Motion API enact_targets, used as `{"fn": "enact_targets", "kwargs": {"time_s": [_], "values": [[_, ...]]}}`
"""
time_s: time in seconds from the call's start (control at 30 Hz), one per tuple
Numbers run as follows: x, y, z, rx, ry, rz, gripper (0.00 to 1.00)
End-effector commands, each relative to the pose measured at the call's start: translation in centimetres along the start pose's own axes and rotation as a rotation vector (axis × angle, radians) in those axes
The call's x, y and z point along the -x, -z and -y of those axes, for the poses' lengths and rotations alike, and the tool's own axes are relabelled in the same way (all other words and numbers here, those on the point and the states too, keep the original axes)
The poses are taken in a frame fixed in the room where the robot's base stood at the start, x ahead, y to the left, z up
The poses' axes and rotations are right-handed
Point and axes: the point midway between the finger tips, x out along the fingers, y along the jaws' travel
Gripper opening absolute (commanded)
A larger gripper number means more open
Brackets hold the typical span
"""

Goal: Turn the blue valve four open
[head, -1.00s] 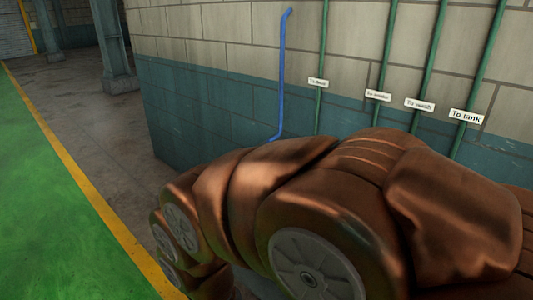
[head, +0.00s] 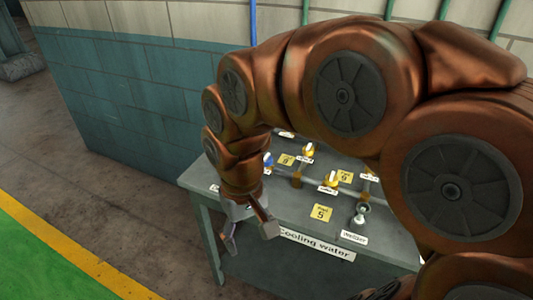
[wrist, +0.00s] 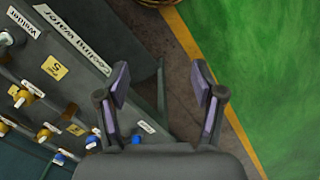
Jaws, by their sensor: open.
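Small blue valve handles stand on the bench. One blue handle (head: 267,159) shows in the head view just right of my wrist. In the wrist view a blue handle (wrist: 91,141), another blue handle (wrist: 59,158) and a blue piece partly behind my gripper (wrist: 135,139) show at lower left. Their tags are too small to read, so I cannot tell which is valve four. My gripper (head: 250,241) is open and empty, pointing down at the bench's front left edge. My arm hides part of the bench.
The grey bench (head: 270,225) carries pipes, a "Cooling water" sign (head: 317,244), yellow valves (head: 331,180) and a "Welder" outlet (head: 360,213). A block wall (head: 130,90) with vertical pipes stands behind. Free floor lies left, with a green area (head: 40,265) edged yellow.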

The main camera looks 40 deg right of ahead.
Motion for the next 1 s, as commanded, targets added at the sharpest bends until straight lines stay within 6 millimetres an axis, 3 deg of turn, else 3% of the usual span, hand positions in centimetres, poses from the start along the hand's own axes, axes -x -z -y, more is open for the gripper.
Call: {"fn": "enact_targets", "kwargs": {"time_s": [0.03, 0.2, 0.47, 0.67, 0.8, 1.0], "values": [[0.8, 2.0, -0.1, -0.021, 0.009, -0.01, 0.68], [2.7, 7.9, -1.0, -0.105, 0.033, -0.043, 0.68], [4.3, 16.7, -4.1, -0.288, 0.069, -0.078, 0.68], [4.2, 22.9, -8.4, -0.474, 0.087, -0.098, 0.68], [3.2, 26.4, -12.3, -0.624, 0.087, -0.101, 0.68], [1.4, 29.6, -18.2, -0.83, 0.069, -0.104, 0.68]]}}
